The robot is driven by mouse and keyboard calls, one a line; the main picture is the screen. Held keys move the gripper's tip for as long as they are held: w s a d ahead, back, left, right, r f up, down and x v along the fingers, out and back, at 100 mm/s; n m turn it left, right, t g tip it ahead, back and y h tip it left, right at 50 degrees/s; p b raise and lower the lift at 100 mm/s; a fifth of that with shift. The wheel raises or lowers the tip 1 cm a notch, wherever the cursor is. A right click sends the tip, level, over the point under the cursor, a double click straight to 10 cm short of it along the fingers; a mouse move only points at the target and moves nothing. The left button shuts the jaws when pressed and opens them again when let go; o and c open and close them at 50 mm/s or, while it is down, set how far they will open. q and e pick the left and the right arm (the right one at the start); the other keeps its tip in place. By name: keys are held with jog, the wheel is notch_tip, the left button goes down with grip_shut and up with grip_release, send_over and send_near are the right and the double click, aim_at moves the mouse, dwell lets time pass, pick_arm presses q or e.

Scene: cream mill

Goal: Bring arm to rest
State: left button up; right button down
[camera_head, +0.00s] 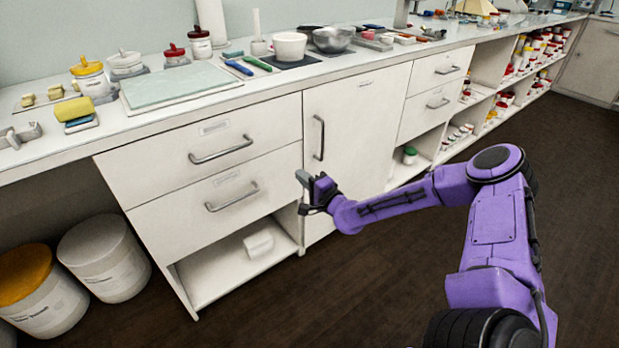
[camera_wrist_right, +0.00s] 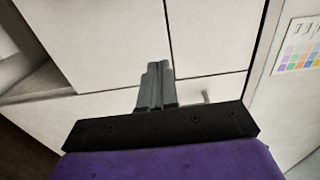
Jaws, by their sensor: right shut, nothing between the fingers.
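My purple right arm (camera_head: 495,235) comes in from the lower right in the head view and bends at its elbow toward the cabinet front. Its right gripper (camera_head: 302,178) is in front of the white cupboard door, below the counter top. In the right wrist view the right gripper (camera_wrist_right: 156,82) shows its two grey fingers together with nothing between them. White cabinet panels fill the background there. My left gripper is in neither view.
The white counter (camera_head: 190,105) holds jars, a pale green mat (camera_head: 176,85), a white cup (camera_head: 289,46) and a metal bowl (camera_head: 332,39). Two tubs (camera_head: 104,258) stand on the floor at the left. An open shelf (camera_head: 235,266) is below the drawers. The dark floor (camera_head: 580,190) is clear at the right.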

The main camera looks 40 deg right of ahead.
jog(key=shift+s, duration=1.1)
jog(key=s+a+f+n+g+h, duration=0.1)
jog(key=s+a+f+n+g, duration=0.1)
jog(key=s+a+f+g, duration=0.35)
jog(key=s+a+f+n+g, duration=0.25)
jog(key=s+a+f, duration=0.35)
jog(key=s+f, duration=0.4)
jog(key=s+f+n+g+h, duration=0.1)
jog(key=s+f+n+g, duration=0.25)
jog(key=s+f, duration=0.45)
jog(key=s+n+g+h, duration=0.1)
jog(key=s+n+g, duration=0.25)
jog(key=s, duration=0.95)
notch_tip(320, 180, up, 13)
jog(key=p, duration=1.3)
jog(key=shift+d, duration=0.15)
